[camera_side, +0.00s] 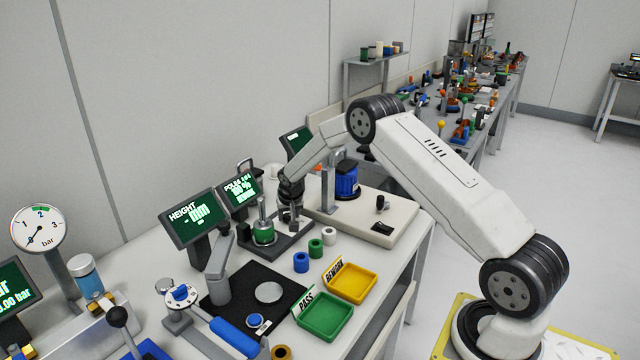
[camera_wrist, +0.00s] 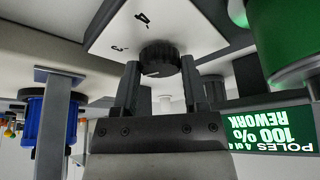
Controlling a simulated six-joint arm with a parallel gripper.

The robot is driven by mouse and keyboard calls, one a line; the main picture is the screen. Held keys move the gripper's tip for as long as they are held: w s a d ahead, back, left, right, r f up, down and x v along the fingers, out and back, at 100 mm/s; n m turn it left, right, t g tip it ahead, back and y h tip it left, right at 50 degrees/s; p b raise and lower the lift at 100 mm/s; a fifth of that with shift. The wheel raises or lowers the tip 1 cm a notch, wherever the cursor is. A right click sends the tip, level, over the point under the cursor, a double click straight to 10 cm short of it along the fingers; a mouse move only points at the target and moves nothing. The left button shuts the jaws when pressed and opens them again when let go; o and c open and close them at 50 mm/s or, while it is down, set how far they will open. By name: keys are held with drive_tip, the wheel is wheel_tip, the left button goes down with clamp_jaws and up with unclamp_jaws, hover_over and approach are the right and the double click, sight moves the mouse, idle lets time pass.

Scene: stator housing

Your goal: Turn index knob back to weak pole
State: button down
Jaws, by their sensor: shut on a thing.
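The black ribbed index knob (camera_wrist: 160,57) sits on a pale plate (camera_wrist: 115,35) marked with numerals, of which a 4 and a 3 can be made out. My gripper (camera_wrist: 160,75) has one finger on each side of the knob and is shut on it. In the side view my gripper (camera_side: 290,190) is behind the green part on the grey fixture, and it hides the knob. The poles display (camera_side: 238,189) reads 100 % and REWORK; the wrist view shows it upside down (camera_wrist: 285,130), with "POLES 4 of" legible.
A green cylindrical part (camera_side: 263,235) stands close beside my gripper. A blue housing (camera_side: 346,180) and grey post stand to the right. Green, blue and white rings, a yellow rework tray (camera_side: 372,290) and a green pass tray (camera_side: 345,318) lie in front.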

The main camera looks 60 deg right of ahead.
idle(0.3)
drive_tip(key=shift+c, duration=0.6)
unclamp_jaws()
drive_tip(key=shift+r, duration=0.15)
drive_tip(key=v, duration=0.7)
drive_tip(key=shift+r, duration=0.25)
drive_tip(key=shift+s, duration=0.15)
